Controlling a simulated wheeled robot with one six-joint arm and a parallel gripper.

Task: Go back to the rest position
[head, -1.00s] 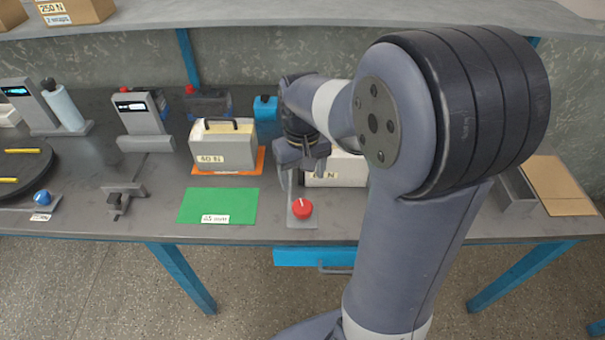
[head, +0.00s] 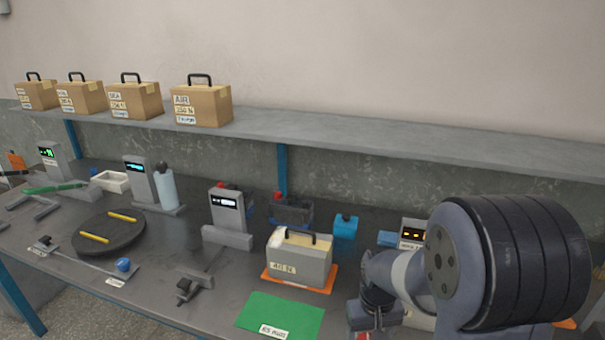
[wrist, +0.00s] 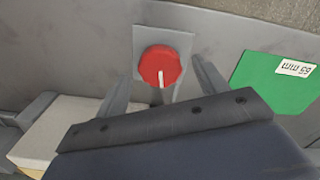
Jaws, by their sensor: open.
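My gripper (wrist: 160,90) is open and empty in the wrist view, its two fingers apart. A red knob (wrist: 160,66) on a grey plate lies just beyond and between the fingertips. I cannot tell the height of the fingers above it. In the head view my arm reaches down at the lower right, and the gripper's end (head: 372,320) is partly cut off by the lower edge. A bit of red shows at that edge beside it.
A green mat (head: 280,314) lies left of my gripper. Behind it a grey box with a handle (head: 300,262) stands on an orange pad. A black turntable (head: 88,250) with yellow rods is farther left. Several cardboard boxes (head: 202,106) stand on the shelf above.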

